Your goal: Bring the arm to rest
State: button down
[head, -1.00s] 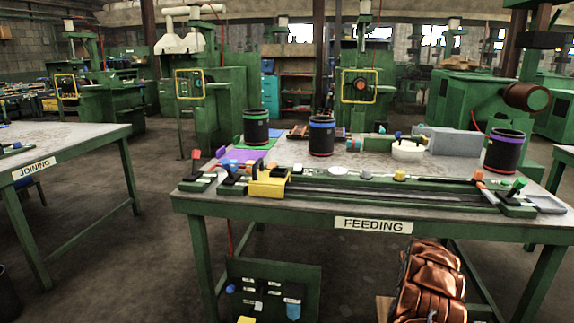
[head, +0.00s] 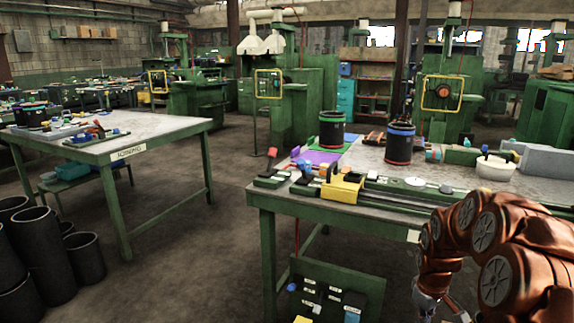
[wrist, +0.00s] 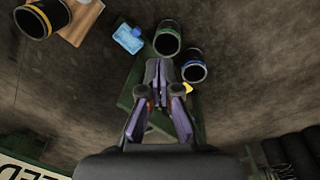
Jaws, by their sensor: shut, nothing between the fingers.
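My arm, in copper-coloured links, shows at the lower right of the head view, bent downward in front of the feeding table (head: 300,212). My gripper (wrist: 158,68) shows in the wrist view with its fingertips together and nothing between them. It points down towards the floor, apart from the things below. Below it in the wrist view are a green-rimmed dark sleeve (wrist: 167,38), a blue-and-yellow-rimmed sleeve (wrist: 194,67) and a light blue object (wrist: 129,38).
The joining table (head: 165,135) stands at the left, with several dark sleeves (head: 40,245) on the floor before it. A green rack (head: 335,290) stands below the feeding table's front. Two sleeves (head: 331,130) stand on the feeding table. The floor between the tables is clear.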

jog(key=s+a+r+m+g, duration=0.1)
jog(key=s+a+r+m, duration=0.15)
jog(key=s+a, duration=0.6)
jog(key=s+a+r+m+g+y, duration=0.1)
jog(key=s+a+r, duration=0.25)
jog(key=s, duration=1.05)
jog(key=s+a+r+m+g, duration=0.1)
jog(key=s+a+r, duration=0.4)
jog(key=s, duration=0.7)
jog(key=s+p+v, duration=0.2)
jog(key=p+v, duration=0.8)
jog(key=s+r+p+v, duration=0.1)
jog(key=s+p+v, duration=0.1)
jog(key=p+v, duration=0.9)
jog(key=shift+s+a+t, duration=0.3)
jog(key=shift+s, duration=0.1)
